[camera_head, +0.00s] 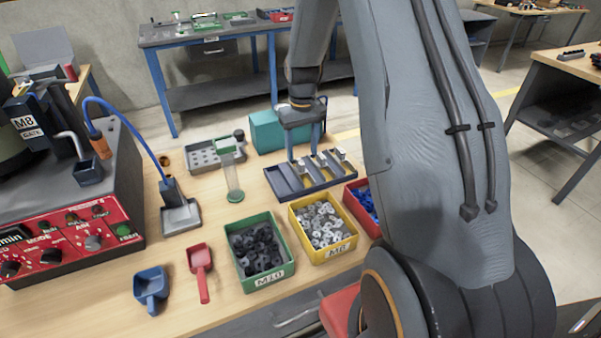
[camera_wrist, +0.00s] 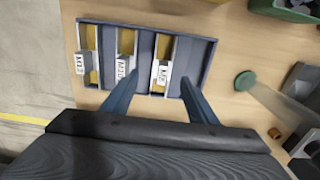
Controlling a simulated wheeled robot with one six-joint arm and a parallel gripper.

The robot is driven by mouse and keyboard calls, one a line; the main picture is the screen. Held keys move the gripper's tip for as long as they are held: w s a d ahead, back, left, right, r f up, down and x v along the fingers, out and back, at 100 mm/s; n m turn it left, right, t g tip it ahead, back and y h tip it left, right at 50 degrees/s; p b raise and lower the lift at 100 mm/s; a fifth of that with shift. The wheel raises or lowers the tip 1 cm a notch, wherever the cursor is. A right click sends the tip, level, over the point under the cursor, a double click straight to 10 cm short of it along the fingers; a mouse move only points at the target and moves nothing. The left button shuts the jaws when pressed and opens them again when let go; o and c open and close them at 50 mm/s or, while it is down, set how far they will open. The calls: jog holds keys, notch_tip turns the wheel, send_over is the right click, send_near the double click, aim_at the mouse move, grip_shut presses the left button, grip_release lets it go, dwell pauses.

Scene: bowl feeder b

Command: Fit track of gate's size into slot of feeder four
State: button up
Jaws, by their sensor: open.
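A feeder with a red control panel (camera_head: 75,240) stands at the left in the head view; its panel carries a 4. A gate block (camera_head: 29,125) on it is labelled M8. I cannot make out its slot clearly. A dark rack (camera_head: 285,180) holds three tracks. In the wrist view their tags read M12 (camera_wrist: 82,64), M10 (camera_wrist: 121,68) and, less clearly, M8 (camera_wrist: 161,76). The rack's rightmost compartment (camera_wrist: 197,62) there is empty. My gripper (camera_head: 304,150) is open above the rack, its fingers (camera_wrist: 158,84) on either side of the M8-looking track in the picture; I see no grip on it.
A green bin (camera_head: 241,279) marked M10, a yellow bin (camera_head: 321,259) and a red bin (camera_head: 351,203) stand in front of the rack. A teal box (camera_head: 267,132) is behind it. Red (camera_head: 200,258) and blue (camera_head: 151,286) scoops lie at front left.

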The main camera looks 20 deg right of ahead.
aim_at(300, 161)
jog(key=shift+w+a+f+p, duration=0.15)
jog(key=shift+f+p, duration=0.5)
jog(key=shift+f, duration=0.9)
jog(key=shift+a+f+p, duration=0.1)
jog(key=shift+f+p, duration=0.55)
jog(key=shift+f, duration=0.9)
jog(key=shift+c, duration=0.3)
jog(key=c, duration=1.2)
jog(key=shift+r, duration=0.1)
